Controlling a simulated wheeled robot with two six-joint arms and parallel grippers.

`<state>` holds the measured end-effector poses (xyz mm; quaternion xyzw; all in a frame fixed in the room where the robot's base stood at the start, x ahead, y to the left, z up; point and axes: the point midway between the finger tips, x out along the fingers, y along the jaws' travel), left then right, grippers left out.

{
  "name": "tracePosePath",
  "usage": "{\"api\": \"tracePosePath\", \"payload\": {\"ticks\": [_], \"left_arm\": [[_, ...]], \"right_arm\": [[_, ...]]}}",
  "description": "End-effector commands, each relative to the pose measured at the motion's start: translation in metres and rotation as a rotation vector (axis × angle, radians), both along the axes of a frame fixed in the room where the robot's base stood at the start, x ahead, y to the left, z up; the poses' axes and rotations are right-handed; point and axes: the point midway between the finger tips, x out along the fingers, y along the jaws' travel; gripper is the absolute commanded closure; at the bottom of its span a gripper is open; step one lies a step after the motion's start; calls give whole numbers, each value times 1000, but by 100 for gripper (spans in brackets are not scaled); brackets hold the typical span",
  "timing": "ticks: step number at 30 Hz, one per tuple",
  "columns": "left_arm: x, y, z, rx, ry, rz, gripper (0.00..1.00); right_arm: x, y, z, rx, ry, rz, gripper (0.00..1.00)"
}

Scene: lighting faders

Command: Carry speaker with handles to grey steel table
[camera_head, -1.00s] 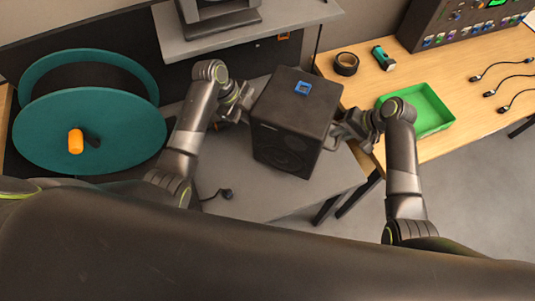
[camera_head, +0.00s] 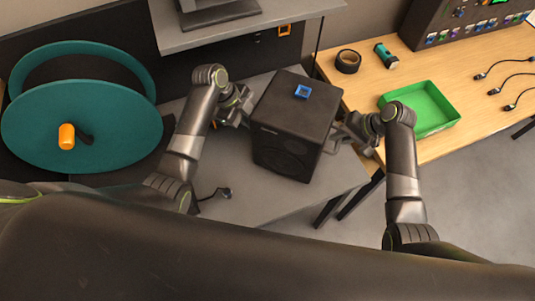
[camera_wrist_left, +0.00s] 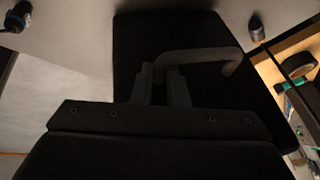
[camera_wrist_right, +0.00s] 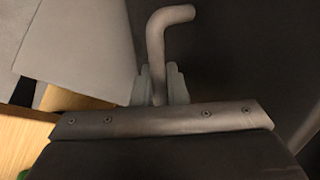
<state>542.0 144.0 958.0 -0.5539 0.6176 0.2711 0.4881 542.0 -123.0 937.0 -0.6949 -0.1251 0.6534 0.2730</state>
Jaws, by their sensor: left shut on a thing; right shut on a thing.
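The speaker (camera_head: 292,125) is a black box with a blue square piece on its top. It is between my two grippers, over the grey steel table (camera_head: 262,203). I cannot tell whether its base touches the table. My left gripper (camera_head: 243,112) is shut on the speaker's handle on the left side; that bent handle (camera_wrist_left: 205,57) shows in the left wrist view. My right gripper (camera_head: 339,135) is shut on the handle on the right side; the bar (camera_wrist_right: 157,35) shows between the fingers in the right wrist view.
A teal reel (camera_head: 80,130) with an orange knob stands at left. A grey shelf (camera_head: 290,15) is behind the speaker. A wooden table (camera_head: 440,75) at right holds a green tray (camera_head: 440,118), black tape (camera_head: 348,61), a flashlight and cables. A plug (camera_head: 224,192) lies at the table's front.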

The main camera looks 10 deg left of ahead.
Motion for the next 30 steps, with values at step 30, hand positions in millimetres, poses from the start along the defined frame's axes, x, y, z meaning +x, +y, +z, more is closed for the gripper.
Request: {"api": "tracePosePath", "payload": {"ticks": [30], "left_arm": [[-3,20,37,6,-5,2,65]], "right_arm": [[0,1,-4,1,-2,0,66]]}}
